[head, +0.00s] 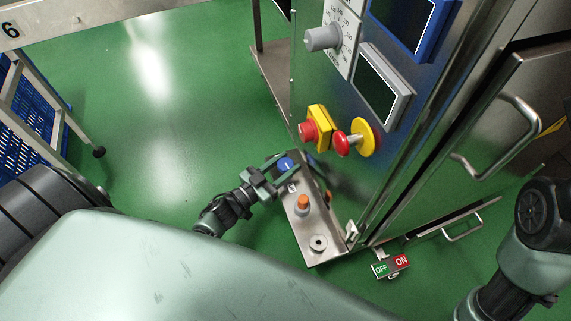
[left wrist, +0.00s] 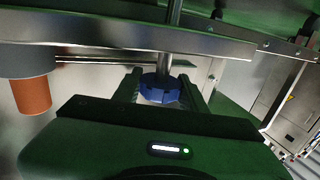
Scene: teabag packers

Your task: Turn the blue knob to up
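The blue knob (head: 286,163) is on the far end of a narrow steel control panel (head: 310,243) in the head view. A small white mark shows on it. My left gripper (head: 283,167) is at the knob, with one finger on each side. In the left wrist view the blue knob (left wrist: 160,90) sits between the two fingers (left wrist: 161,88), and I see no clear gap on either side. The fingers look closed on it. My right arm is at the right edge of the head view; its gripper is out of view.
An orange button (head: 303,202) is on the same panel, and it shows in the left wrist view (left wrist: 31,95).

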